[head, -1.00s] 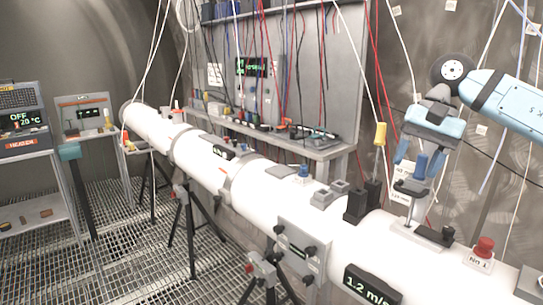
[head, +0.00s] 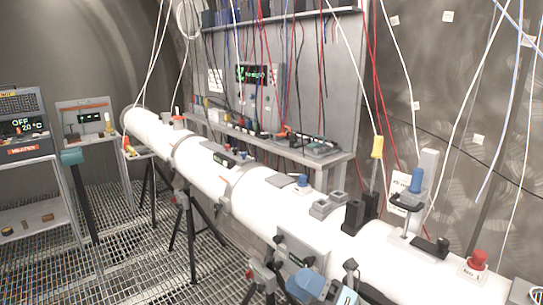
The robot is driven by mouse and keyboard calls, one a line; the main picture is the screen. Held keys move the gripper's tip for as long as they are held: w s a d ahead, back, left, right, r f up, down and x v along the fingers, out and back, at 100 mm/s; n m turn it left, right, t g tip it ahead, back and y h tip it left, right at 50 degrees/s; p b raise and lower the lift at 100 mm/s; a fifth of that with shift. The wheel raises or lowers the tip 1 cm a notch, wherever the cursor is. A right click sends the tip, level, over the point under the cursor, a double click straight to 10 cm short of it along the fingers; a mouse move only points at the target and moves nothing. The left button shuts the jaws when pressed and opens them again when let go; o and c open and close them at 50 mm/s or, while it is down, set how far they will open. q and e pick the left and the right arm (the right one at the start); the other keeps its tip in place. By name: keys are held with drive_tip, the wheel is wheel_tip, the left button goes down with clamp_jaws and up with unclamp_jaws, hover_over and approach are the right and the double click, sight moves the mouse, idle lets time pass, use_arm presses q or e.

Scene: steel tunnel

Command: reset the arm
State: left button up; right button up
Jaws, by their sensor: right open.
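My right gripper (head: 326,289) shows at the bottom edge, low in front of the white pipe. Two light blue parts of it show, apart from each other, with nothing seen between them. The picture's edge cuts off the rest of it. The blue-topped plunger (head: 416,181) stands upright in its grey clamp stand on the pipe, well above and to the right of the gripper, which is not touching it. My left gripper is not in view.
The long white pipe (head: 262,190) runs from back left to front right on black tripods. A red button (head: 478,260) and a yellow-topped post (head: 377,148) stand on it. Cables hang in front of the back wall. The grated floor (head: 130,255) at left is open.

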drive_tip(key=s+d+f+m+t+h+p, duration=0.1)
drive_tip(key=s+d+f+m+t+h, duration=0.3)
drive_tip(key=f+m+h, duration=0.65)
drive_tip(key=s+d+f+m+t+h+p, duration=0.1)
drive_tip(key=s+d+f+m+t+h, duration=0.25)
drive_tip(key=f+m, duration=0.8)
drive_tip(key=s+d+f+m+g+h, duration=0.2)
drive_tip(key=s+d+f+m, duration=0.1)
drive_tip(key=s+m, duration=0.3)
drive_tip(key=s+d+f+m+g+h, duration=0.2)
drive_tip(key=s+d+f+m+h, duration=0.1)
drive_tip(key=s+f+m, duration=0.2)
drive_tip(key=s+m, duration=0.1)
drive_tip(key=s, duration=0.1)
drive_tip(key=shift+s+d+f+g, duration=0.2)
drive_tip(key=shift+s+f+g, duration=0.15)
drive_tip(key=shift+s, duration=0.05)
